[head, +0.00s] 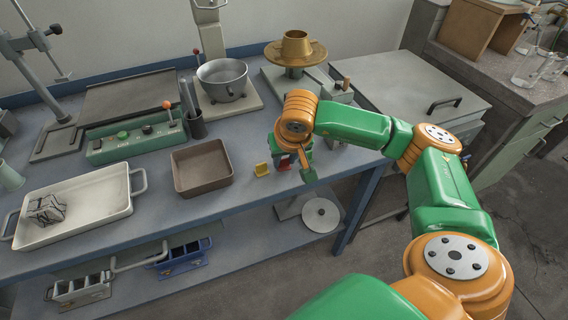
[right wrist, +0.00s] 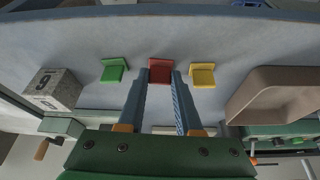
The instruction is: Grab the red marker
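The red marker (right wrist: 161,70) is a small L-shaped block on the blue-grey bench, in the middle of the right wrist view. In the head view only a bit of red (head: 283,162) shows beside my gripper. My right gripper (right wrist: 160,75) points down at the bench. Its two blue fingers are apart, one on each side of the red marker, with narrow gaps showing. In the head view the right gripper (head: 303,165) is at the bench's front edge, partly hidden by its own wrist. My left gripper is in neither view.
A yellow marker (right wrist: 202,75) and a green marker (right wrist: 114,70) stand close on either side of the red one. A numbered grey block (right wrist: 52,90) is farther left in the wrist view. A brown tray (head: 202,185) lies left of the yellow marker in the head view.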

